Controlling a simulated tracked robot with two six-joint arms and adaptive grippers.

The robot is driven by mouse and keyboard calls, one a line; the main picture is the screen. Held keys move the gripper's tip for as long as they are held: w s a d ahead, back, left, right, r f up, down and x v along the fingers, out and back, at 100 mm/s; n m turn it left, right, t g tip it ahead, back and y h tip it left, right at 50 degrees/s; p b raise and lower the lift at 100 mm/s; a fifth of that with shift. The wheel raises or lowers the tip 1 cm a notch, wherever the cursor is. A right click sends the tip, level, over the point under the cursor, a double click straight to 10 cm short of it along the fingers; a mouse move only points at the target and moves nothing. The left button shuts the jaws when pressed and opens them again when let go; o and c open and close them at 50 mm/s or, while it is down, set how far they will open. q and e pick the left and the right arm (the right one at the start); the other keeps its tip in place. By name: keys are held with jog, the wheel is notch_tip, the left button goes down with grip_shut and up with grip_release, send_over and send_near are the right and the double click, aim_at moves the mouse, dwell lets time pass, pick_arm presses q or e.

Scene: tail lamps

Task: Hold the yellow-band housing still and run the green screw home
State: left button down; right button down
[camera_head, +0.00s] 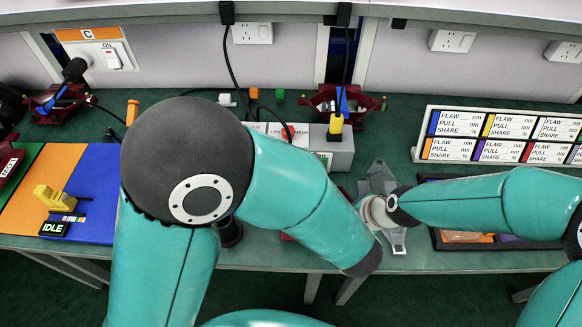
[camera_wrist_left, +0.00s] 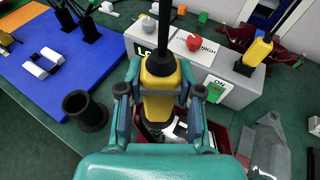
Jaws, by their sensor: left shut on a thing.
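My left gripper (camera_wrist_left: 160,91) is shut on a yellow and black driver (camera_wrist_left: 160,75) with a black upper end, seen in the left wrist view. In the head view my left arm hides this gripper. A dark red housing (camera_wrist_left: 222,138) with pale parts sits below the driver, mostly hidden; I cannot make out a yellow band on it. My right arm reaches in from the right in the head view, its end beside a pale round part and a grey metal piece (camera_head: 378,178). No green screw is clear; small green pieces (camera_head: 279,95) lie at the back.
A grey box (camera_head: 341,150) marked LOW and HIGH holds a second yellow driver (camera_head: 335,125). Another red housing (camera_head: 325,99) stands behind it. A label board (camera_head: 482,135) stands at the right, above a dark tray (camera_head: 436,240). A black cup (camera_wrist_left: 86,112) stands left of my left gripper.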

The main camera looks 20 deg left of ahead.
pick_arm(q)
jog(key=shift+f, duration=0.45)
dwell(1.8)
jog(key=shift+r, duration=3.1)
pick_arm(e)
jog(key=c, duration=1.2)
grip_release()
jog(key=shift+c, duration=0.2)
jog(key=shift+r, duration=0.1)
